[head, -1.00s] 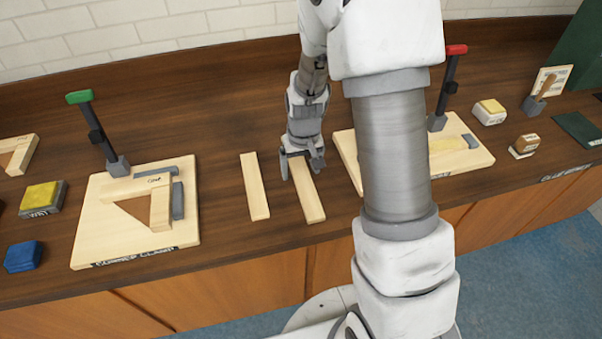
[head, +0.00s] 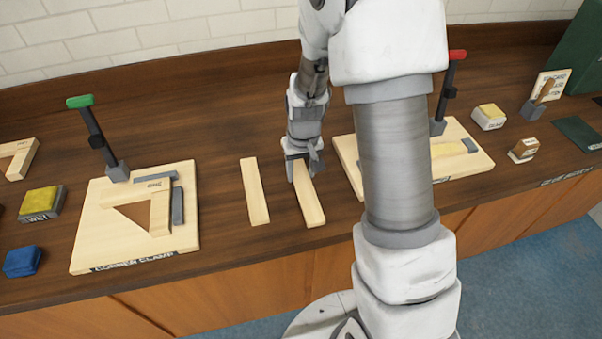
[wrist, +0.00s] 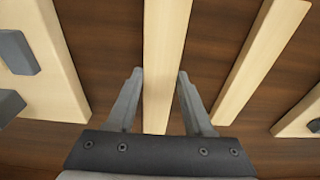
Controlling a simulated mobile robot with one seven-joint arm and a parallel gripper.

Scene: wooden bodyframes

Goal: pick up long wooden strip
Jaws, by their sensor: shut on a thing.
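Two long pale wooden strips lie side by side on the counter in the head view, a left one (head: 255,193) and a right one (head: 311,203). My gripper (head: 303,163) points down at the far end of the right strip, a finger on each side, and is shut on it. In the wrist view, the held strip (wrist: 165,40) runs between the fingers of my gripper (wrist: 160,74), and the other strip (wrist: 262,60) lies to the right. The held strip looks at or very near counter level; I cannot tell whether it touches.
A corner clamp board (head: 90,245) with a green-topped post (head: 93,130) stands left of the strips. Another board (head: 472,160) with a red-topped post (head: 447,95) is on the right, partly behind my arm. Bare counter (head: 220,185) separates the left board and left strip.

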